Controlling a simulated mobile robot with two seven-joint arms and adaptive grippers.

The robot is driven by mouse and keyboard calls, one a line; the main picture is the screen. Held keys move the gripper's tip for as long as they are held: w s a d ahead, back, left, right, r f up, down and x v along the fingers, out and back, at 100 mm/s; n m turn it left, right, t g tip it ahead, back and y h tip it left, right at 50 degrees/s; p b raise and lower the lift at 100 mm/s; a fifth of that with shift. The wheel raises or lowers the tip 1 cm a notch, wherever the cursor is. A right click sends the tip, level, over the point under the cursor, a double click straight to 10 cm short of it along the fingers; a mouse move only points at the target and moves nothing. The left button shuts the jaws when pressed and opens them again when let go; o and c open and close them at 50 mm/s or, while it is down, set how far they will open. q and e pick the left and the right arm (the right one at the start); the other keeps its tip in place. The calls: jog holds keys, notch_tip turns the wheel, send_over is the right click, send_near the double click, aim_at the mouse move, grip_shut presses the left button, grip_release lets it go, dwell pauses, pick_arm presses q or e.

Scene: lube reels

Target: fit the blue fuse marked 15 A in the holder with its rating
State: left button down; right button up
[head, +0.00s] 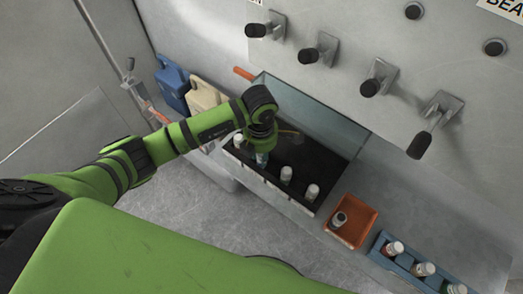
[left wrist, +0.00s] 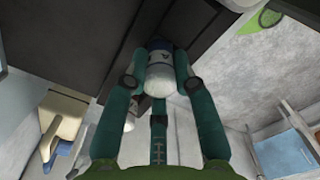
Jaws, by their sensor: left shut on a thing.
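My left gripper (head: 262,150) points down over the black fuse panel (head: 330,155) and is shut on a white fuse with a blue band (head: 262,159). In the left wrist view the gripper's fingers (left wrist: 160,82) stand either side of the fuse's white end (left wrist: 158,76), with the blue band beyond; its rating cannot be read. The fuse's far end is at the dark panel; I cannot tell whether it is seated or just above. Other white-capped cylinders stand along the panel's front: one to the left (head: 238,140), two to the right (head: 286,173) (head: 312,192). My right gripper is not in view.
An orange tray (head: 362,222) with a cylinder in it lies right of the panel. A blue rack (head: 382,240) with several fuses is further right. Black-knobbed levers (head: 320,50) jut from the wall above. Blue (head: 172,82) and beige (head: 202,98) jugs stand left.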

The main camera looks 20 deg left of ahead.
pick_arm(q)
jog(key=shift+f, duration=0.2)
jog(key=c, duration=1)
grip_release()
jog(key=shift+r, duration=0.2)
jog(key=shift+w+r, duration=0.1)
jog(key=shift+r, duration=0.15)
notch_tip(320, 180, up, 12)
jog(key=b, duration=0.3)
jog(key=shift+f+b, duration=0.25)
jog(key=shift+b, duration=0.1)
